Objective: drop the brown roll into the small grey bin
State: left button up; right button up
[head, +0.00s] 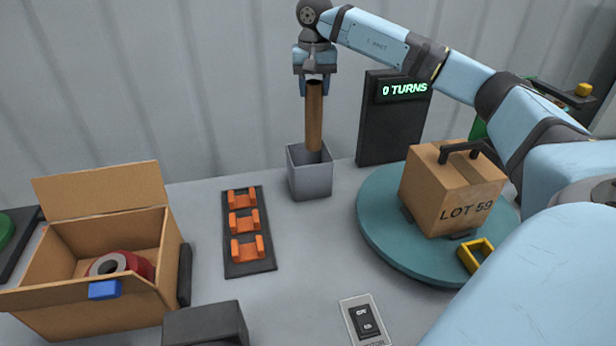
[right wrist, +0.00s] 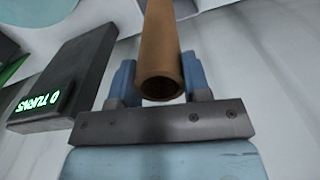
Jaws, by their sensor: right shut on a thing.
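The brown roll (head: 314,118) is a long, hollow cardboard tube held upright. My right gripper (head: 316,88) is shut on its upper end. The right wrist view shows the roll (right wrist: 161,50) between the two blue fingers of the right gripper (right wrist: 159,85), with its hollow end facing the camera. The small grey bin (head: 311,181) is an open square box standing on the table by the back wall. The roll's lower end is at the bin's opening and seems to be just inside it; its depth is hard to tell. My left gripper is not in view.
A carton (head: 150,225) with a red tape roll (head: 138,264) stands at left. An orange hook rack (head: 248,228), a black switch (head: 366,320) and a teal turntable (head: 385,230) bearing a box (head: 450,190) are nearby. A "0 TURNS" display (head: 392,120) stands right of the bin.

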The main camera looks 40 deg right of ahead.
aim_at(314, 102)
notch_tip(314, 102, down, 4)
jog(key=shift+f+b, duration=0.1)
jog(key=shift+b, duration=1.1)
jog(key=o, duration=1.2)
notch_tip(314, 102, up, 14)
jog(key=shift+r+p, duration=0.1)
jog(key=shift+p, duration=0.85)
